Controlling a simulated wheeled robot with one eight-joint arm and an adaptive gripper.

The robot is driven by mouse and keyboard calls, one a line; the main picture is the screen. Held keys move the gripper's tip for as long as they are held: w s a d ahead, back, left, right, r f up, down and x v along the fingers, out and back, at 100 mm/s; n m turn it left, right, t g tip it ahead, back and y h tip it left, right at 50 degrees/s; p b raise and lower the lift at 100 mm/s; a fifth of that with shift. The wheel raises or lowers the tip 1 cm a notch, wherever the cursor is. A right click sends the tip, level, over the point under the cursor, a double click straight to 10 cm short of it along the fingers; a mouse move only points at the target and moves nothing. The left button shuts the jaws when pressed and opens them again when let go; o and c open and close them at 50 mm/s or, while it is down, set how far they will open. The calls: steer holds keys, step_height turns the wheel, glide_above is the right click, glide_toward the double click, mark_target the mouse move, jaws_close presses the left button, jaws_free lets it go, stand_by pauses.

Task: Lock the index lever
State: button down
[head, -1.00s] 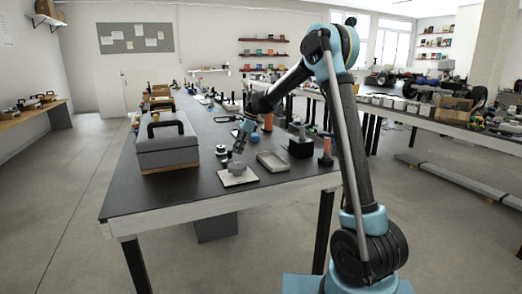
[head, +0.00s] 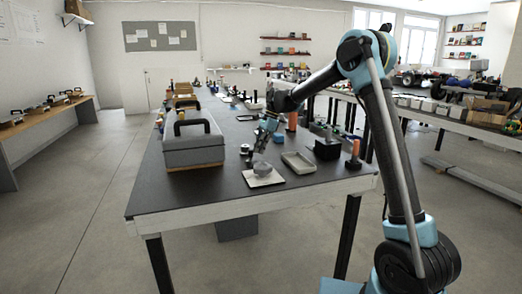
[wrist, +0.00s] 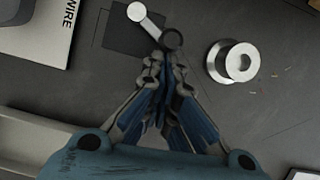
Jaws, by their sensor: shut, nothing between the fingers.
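In the wrist view, a silver lever (wrist: 145,22) with rounded ends lies slanted over a dark square plate (wrist: 116,38). A dark round knob (wrist: 173,40) sits near the lever's lower end, just beyond my fingertips. My gripper (wrist: 164,62) is shut and empty; its fingers come together close to the knob. I cannot tell whether they touch it. In the head view, my gripper (head: 262,142) is low over the dark table, above and behind a pale plate with a grey round part. The lever is too small to make out in the head view.
In the head view, a grey toolbox (head: 193,152) stands left; a shallow tray (head: 298,162) and black block (head: 327,150) stand right.

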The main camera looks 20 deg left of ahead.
steer(key=shift+s, duration=0.35)
steer(key=shift+d, duration=0.1)
steer(key=shift+w+d, duration=0.35)
steer(key=shift+w, duration=0.1)
steer(key=w+d, duration=0.1)
steer(key=w+d+r, duration=0.1)
steer(key=w, duration=0.1)
steer(key=shift+d, duration=0.1)
steer(key=v, duration=0.8)
steer(key=shift+a+r, duration=0.2)
steer(key=shift+r, duration=0.15)
steer(key=shift+w, duration=0.15)
